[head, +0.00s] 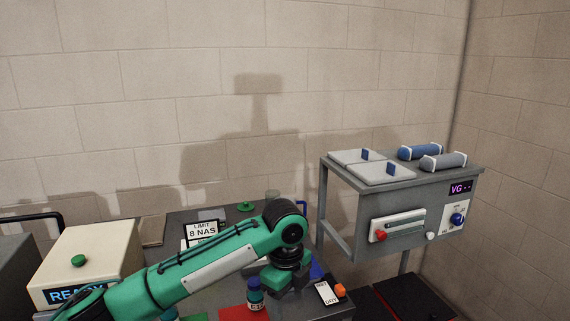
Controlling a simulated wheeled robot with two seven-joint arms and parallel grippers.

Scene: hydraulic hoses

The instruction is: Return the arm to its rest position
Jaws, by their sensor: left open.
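My green left arm (195,267) reaches in from the lower left across the grey bench (335,298). Its black wrist joint bends down to my left gripper (290,288), which points down over the bench and is open. The fingertips are small and partly hidden, and I see nothing held between them. My right gripper is not in view.
A card marked DRY (326,294) and an orange-capped item (340,290) lie right of the gripper. A LIMIT 8 NAS sign (203,230) stands behind the arm. A cream READY box (88,262) is at left. A grey stand (340,208) with lidded trays and cylinders rises at right.

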